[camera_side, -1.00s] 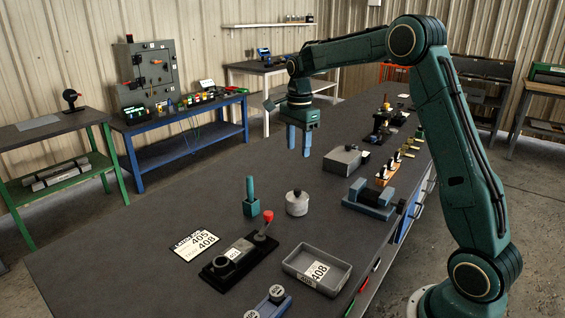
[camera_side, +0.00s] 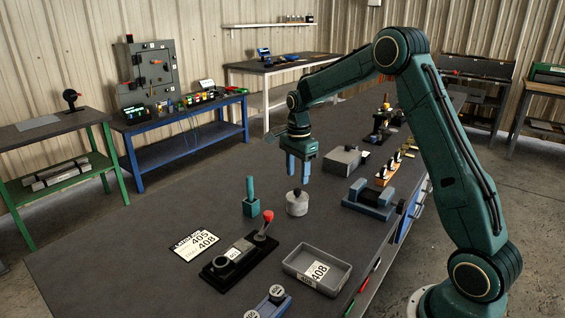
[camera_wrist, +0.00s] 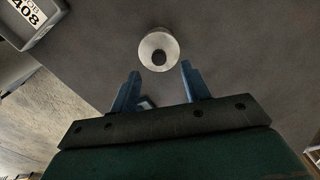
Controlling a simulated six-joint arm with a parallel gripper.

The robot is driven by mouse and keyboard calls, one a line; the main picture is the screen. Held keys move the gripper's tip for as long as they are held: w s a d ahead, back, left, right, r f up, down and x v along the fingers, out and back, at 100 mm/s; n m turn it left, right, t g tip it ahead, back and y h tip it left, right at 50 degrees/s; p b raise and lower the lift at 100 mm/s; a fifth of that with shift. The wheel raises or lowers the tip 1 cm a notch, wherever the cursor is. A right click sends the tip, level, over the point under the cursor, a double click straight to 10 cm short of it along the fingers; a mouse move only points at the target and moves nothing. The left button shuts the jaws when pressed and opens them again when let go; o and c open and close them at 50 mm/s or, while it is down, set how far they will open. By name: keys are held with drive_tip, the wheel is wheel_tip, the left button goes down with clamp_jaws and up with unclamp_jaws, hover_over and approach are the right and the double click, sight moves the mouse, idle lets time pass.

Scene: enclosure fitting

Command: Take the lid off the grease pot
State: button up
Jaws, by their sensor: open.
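The grease pot (camera_side: 297,207) is a small pale grey round pot standing on the dark bench. Its lid (camera_side: 297,194) is on it, with a dark knob on top. In the wrist view the pot (camera_wrist: 159,42) shows from above with the dark knob (camera_wrist: 159,57) near its middle. My gripper (camera_side: 298,182) has blue fingers pointing down, just above the lid in the side view. In the wrist view my gripper (camera_wrist: 158,72) is open and empty, and the pot lies beyond the gap between the fingertips.
A teal block with an upright handle (camera_side: 251,198) stands left of the pot. A grey tray (camera_side: 340,283) labelled 408 and a black fixture with a red-knobbed lever (camera_side: 240,255) are nearer the front. A grey box (camera_side: 345,161) and a blue-grey vise-like block (camera_side: 369,200) stand to the right.

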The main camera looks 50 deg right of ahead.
sight(298, 189)
drive_tip(key=shift+f, duration=0.2)
drive_tip(key=shift+s+f, duration=0.1)
drive_tip(key=shift+f, duration=2.35)
drive_tip(key=shift+c, duration=0.5)
clamp_jaws()
